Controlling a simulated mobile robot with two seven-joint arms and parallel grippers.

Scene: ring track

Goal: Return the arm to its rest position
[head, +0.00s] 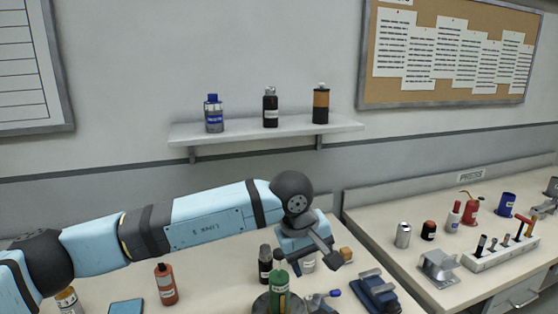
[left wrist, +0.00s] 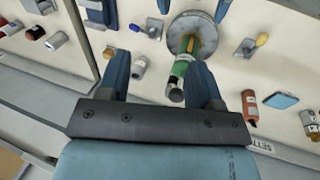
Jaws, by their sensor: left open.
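My left arm (head: 205,215) reaches in from the left across the table, stretched out nearly level. My left gripper (head: 316,257) is open, above the table beside a green bottle (head: 280,290). In the left wrist view my two fingers (left wrist: 160,78) stand wide apart with nothing held between them. The green bottle (left wrist: 180,68) shows there past the fingers, nearer the right one. It stands on a round grey base (left wrist: 191,29). My right gripper is in neither view.
Around the gripper are a dark bottle (head: 265,264), a blue device (head: 377,291), and an orange bottle (head: 166,284). A shelf (head: 262,131) with three bottles hangs behind. A second bench (head: 410,215) with a tool rack (head: 500,253) stands right.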

